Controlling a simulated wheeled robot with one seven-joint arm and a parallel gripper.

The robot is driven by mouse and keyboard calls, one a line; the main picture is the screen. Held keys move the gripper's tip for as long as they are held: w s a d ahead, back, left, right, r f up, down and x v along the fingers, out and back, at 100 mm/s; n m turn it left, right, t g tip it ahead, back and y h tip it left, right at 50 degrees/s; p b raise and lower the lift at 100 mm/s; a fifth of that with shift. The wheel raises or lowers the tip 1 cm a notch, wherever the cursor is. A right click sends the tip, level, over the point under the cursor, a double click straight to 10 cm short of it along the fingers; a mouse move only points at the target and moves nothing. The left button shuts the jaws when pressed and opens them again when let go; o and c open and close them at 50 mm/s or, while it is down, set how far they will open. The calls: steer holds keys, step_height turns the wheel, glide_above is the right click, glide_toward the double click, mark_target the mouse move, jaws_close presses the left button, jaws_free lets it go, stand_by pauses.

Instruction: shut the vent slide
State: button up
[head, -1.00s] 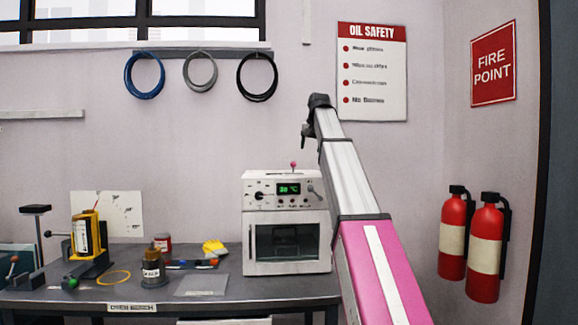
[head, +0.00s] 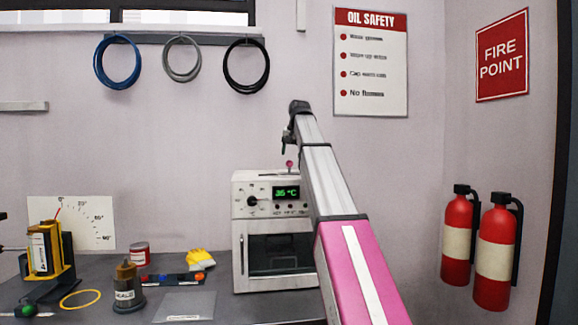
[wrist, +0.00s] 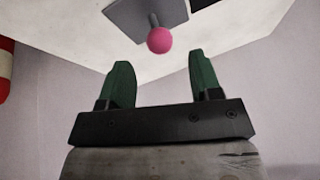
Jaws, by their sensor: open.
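The white oven (head: 243,213) stands on the bench, with a green display and a dark door window. The vent slide's pink knob (head: 289,164) stands up from the oven's top. In the wrist view the pink knob (wrist: 160,40) sits on a short grey stem on a grey plate (wrist: 140,16), on the oven's white top. My gripper (wrist: 160,82) is open and empty, its green fingers either side of the knob's line but apart from it. In the head view my gripper (head: 287,138) is just above the knob; its fingers are hard to make out.
A yellow gauge stand (head: 42,255), a dark bottle (head: 128,288), a red tin (head: 140,254) and a yellow cloth (head: 200,260) are on the bench left of the oven. Hoses (head: 117,61) hang on the wall above. Fire extinguishers (head: 457,240) hang at the right.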

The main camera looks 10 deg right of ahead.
mark_target(290, 164)
steer(key=x, duration=0.6)
steer(key=shift+f, duration=0.1)
